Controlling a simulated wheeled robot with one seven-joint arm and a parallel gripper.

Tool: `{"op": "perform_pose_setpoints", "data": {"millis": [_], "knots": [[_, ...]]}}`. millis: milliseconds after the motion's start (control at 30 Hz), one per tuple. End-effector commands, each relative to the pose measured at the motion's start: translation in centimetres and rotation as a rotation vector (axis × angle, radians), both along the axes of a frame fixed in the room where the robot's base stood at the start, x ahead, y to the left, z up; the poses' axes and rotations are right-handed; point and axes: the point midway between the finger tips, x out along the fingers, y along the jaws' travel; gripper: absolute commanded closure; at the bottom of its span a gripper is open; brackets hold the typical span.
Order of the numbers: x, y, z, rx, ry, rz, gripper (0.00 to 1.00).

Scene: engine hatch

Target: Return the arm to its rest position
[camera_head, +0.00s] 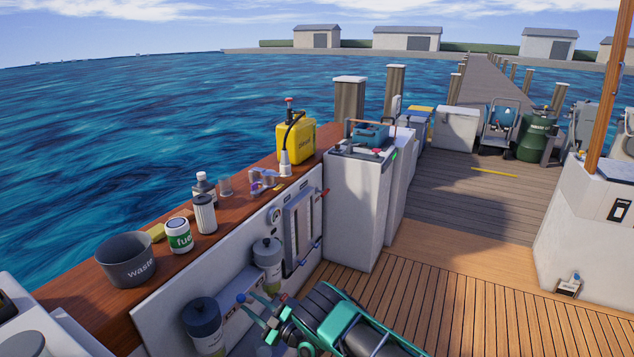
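My arm, teal and black, reaches in from the bottom of the head view, low in front of the counter's side panel. My gripper (262,305) is at its left end, close to the filter canisters on that panel. Its fingers look spread apart, with nothing seen held between them. Whether it touches a canister cannot be told from this view. The lower part of my arm is cut off by the picture's bottom edge.
Dark-topped canisters (204,322) (268,262) hang on the panel. A white cabinet (350,210) stands beyond.

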Motion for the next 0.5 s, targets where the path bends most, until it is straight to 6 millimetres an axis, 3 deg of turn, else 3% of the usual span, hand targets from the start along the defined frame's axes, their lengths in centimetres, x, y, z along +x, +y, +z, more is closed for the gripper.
{"op": "perform_pose_setpoints", "data": {"millis": [100, 267, 500], "knots": [[1.7, -1.4, -0.2, -0.015, 0.135, -0.012, 0.68], [6.0, -3.8, 3.7, -0.071, 0.161, -0.064, 0.68], [12.3, -10.3, 10.4, -0.167, 0.262, -0.177, 0.68]]}}
